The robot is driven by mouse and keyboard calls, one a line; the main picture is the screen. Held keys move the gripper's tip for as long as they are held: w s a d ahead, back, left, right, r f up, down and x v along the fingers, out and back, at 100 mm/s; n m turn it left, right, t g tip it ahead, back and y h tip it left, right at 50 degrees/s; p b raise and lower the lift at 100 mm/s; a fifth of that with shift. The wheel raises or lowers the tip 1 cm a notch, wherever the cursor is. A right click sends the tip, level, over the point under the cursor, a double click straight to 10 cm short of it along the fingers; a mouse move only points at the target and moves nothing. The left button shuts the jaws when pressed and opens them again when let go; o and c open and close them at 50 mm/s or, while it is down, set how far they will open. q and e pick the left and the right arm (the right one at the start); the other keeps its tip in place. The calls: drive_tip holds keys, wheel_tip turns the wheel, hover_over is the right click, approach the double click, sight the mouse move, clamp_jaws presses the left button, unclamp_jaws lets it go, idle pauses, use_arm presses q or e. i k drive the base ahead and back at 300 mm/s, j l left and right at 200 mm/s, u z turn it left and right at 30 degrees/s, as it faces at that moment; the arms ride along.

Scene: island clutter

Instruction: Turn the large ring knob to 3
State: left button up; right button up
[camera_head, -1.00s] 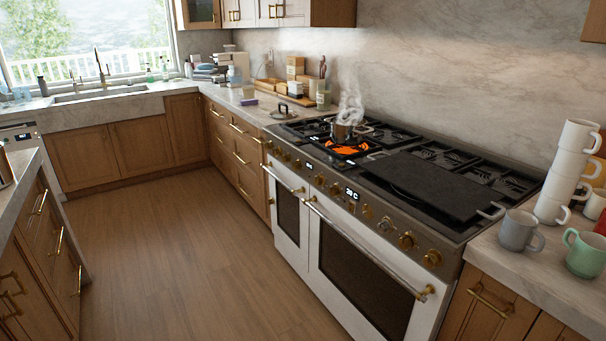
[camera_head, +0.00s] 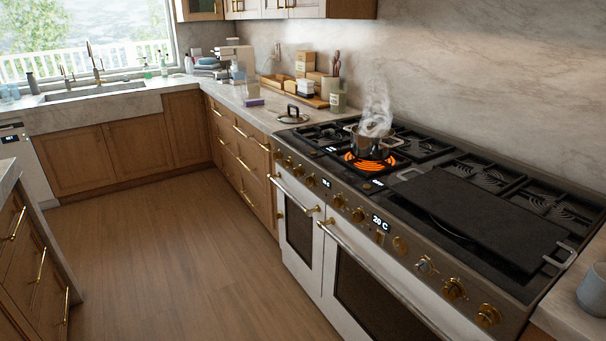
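The stove (camera_head: 400,271) stands along the right-hand counter, with a row of several brass knobs on its sloped front panel. I cannot tell which is the large ring knob, and number marks are too small to read. A brass knob (camera_head: 453,289) and another (camera_head: 488,315) sit at the right end. A display (camera_head: 380,222) on the panel seems to read "20 C". A steaming pot (camera_head: 369,144) sits over a glowing orange burner (camera_head: 362,166). Neither of my grippers is in view.
A pot lid (camera_head: 292,115) lies on the counter left of the stove. A blue-grey mug (camera_head: 594,291) is at the right edge. The wooden floor (camera_head: 180,265) before the stove is clear.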

sight(297, 172)
drive_tip(key=i+j+z, duration=0.2)
drive_tip(key=z, duration=0.25)
drive_tip(key=i+j+z, duration=0.15)
drive_tip(key=j+z, duration=0.15)
drive_tip(key=z, duration=0.15)
